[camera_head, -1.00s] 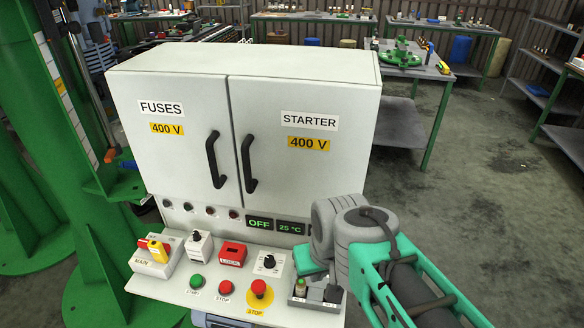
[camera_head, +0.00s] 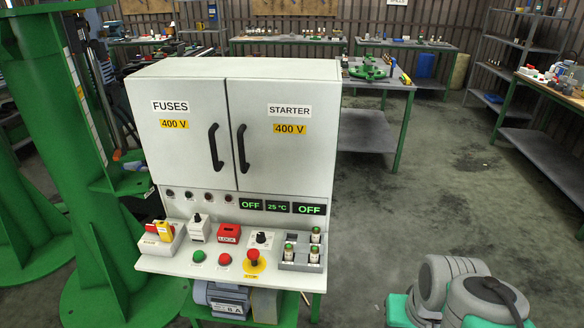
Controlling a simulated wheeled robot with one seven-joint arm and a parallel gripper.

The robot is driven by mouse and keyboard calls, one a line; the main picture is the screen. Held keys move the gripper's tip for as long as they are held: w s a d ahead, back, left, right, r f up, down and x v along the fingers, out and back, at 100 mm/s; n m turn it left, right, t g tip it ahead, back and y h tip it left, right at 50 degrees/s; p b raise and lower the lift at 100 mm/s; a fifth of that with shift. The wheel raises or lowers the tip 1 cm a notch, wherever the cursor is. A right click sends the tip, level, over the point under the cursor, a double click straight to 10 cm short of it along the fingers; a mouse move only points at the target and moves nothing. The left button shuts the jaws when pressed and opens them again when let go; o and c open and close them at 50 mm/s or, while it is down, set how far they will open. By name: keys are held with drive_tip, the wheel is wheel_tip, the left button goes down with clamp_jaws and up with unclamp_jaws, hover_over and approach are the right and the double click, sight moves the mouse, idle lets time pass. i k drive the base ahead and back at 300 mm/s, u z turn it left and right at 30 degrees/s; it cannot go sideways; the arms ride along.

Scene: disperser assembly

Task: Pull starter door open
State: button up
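The starter door (camera_head: 286,150) is the right door of the white cabinet, labelled STARTER and 400 V. It looks shut, flush with the fuses door (camera_head: 180,140). Its black vertical handle (camera_head: 243,148) sits near its left edge, beside the fuses door handle (camera_head: 215,148). My arm shows as grey and green links at the bottom right, apart from the cabinet. My gripper's fingers are out of frame.
The control panel (camera_head: 165,263) below the doors juts forward with knobs, push buttons and a red emergency stop (camera_head: 253,257). A green column (camera_head: 40,120) stands close on the left. Floor (camera_head: 420,190) to the right is open. Workbenches (camera_head: 400,80) stand behind.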

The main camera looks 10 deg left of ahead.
sight(283, 131)
drive_tip(key=u, duration=0.65)
drive_tip(key=i, duration=0.25)
drive_tip(key=u, duration=0.15)
